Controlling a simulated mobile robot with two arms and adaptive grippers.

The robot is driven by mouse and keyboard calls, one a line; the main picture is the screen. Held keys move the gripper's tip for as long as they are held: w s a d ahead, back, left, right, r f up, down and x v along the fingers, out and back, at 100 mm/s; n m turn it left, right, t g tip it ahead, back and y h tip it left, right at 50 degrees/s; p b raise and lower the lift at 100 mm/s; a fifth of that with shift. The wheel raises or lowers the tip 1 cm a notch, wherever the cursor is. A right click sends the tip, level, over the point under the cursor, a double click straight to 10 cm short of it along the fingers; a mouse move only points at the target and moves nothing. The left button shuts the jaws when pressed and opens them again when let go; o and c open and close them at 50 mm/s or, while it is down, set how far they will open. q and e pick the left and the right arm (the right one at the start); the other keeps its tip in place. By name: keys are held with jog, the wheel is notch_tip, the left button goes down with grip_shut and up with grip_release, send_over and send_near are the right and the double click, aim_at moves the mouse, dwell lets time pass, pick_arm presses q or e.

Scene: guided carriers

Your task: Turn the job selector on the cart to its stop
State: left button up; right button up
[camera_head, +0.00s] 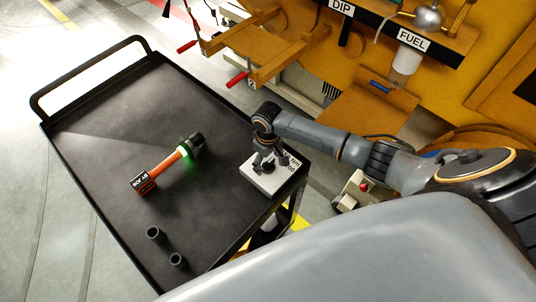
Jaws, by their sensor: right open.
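The job selector (271,182) is a pale block with dark lettering and a dark knob, on the right edge of the black cart (110,150). My right gripper (266,163) comes in from the right and points down over the block. Its fingers are open at the knob, and they partly hide the knob and the lettering. Whether the fingers touch the knob I cannot tell. My left gripper is not in view.
An orange-handled tool (167,166) with a green glowing ring lies mid-cart. Two dark sockets (155,234) stand near the front. Yellow machinery with red-handled levers and DIP and FUEL labels (413,41) stands behind the cart.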

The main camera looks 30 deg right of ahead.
notch_tip(320, 180, up, 12)
dwell(0.4)
jog(key=shift+f, duration=0.1)
